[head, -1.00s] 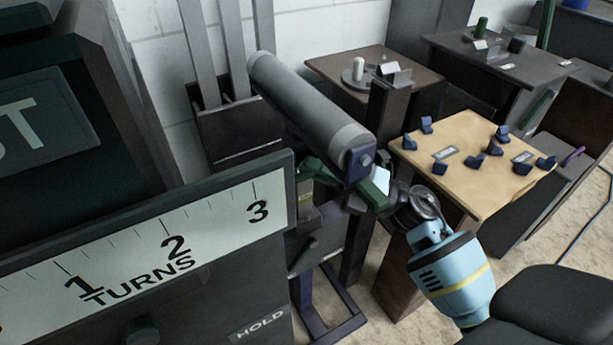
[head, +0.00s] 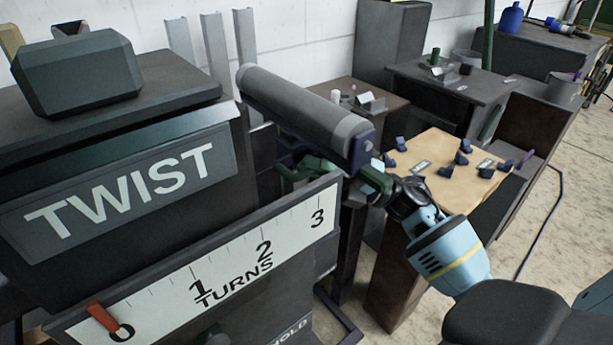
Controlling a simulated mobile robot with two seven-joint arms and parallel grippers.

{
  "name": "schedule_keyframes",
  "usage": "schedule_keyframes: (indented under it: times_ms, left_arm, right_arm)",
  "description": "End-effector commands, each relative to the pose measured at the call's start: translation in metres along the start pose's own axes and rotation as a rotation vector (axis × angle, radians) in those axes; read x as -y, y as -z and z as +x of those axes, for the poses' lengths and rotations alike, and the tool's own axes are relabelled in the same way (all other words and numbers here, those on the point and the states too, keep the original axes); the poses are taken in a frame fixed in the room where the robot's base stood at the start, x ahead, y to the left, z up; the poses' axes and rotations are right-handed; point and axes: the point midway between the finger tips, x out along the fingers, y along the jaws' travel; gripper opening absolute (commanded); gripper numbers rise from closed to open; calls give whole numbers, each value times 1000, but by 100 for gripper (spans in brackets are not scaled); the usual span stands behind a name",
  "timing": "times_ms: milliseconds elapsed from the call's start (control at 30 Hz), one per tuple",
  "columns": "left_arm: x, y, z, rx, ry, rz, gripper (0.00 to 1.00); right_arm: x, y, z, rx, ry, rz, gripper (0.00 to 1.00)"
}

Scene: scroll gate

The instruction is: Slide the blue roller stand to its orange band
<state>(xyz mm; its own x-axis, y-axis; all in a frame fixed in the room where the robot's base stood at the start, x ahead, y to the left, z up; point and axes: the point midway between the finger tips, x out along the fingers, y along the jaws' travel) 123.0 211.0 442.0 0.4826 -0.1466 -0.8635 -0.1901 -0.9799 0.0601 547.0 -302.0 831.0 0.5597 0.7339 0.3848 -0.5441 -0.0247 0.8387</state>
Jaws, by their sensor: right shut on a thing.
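The blue roller stand carries a long grey roller (head: 305,113) that slants across the middle of the head view, with a dark blue bracket (head: 361,149) at its near end. Green parts (head: 375,180) show just below the bracket. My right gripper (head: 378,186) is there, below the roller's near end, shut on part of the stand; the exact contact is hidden. The stand's lower frame is mostly hidden behind the dark box with the TURNS scale. I cannot make out an orange band on the floor. My left gripper is out of view.
The TWIST cabinet (head: 130,190) and TURNS scale (head: 215,270), with a red-orange pointer (head: 103,319) at 0, fill the left. A wooden-topped table (head: 440,185) with several blue pieces stands close behind my right arm. Bare floor (head: 575,190) shows at right.

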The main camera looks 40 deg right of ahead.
Motion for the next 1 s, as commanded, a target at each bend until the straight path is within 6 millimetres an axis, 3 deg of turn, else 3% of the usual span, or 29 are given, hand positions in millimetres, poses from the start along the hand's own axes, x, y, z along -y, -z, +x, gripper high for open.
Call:
schedule_keyframes:
  times_ms: [467,500,633,1000]
  left_arm:
    - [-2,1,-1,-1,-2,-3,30]
    - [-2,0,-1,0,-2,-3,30]
    - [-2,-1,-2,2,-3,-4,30]
    - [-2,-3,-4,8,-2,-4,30]
  right_arm:
    - [-5,-6,-2,3,-3,-2,0]
    - [-5,-6,-2,2,-3,-2,18]
    - [-4,-6,-2,2,-2,-2,35]
    - [-8,-7,-1,-1,-1,-2,36]
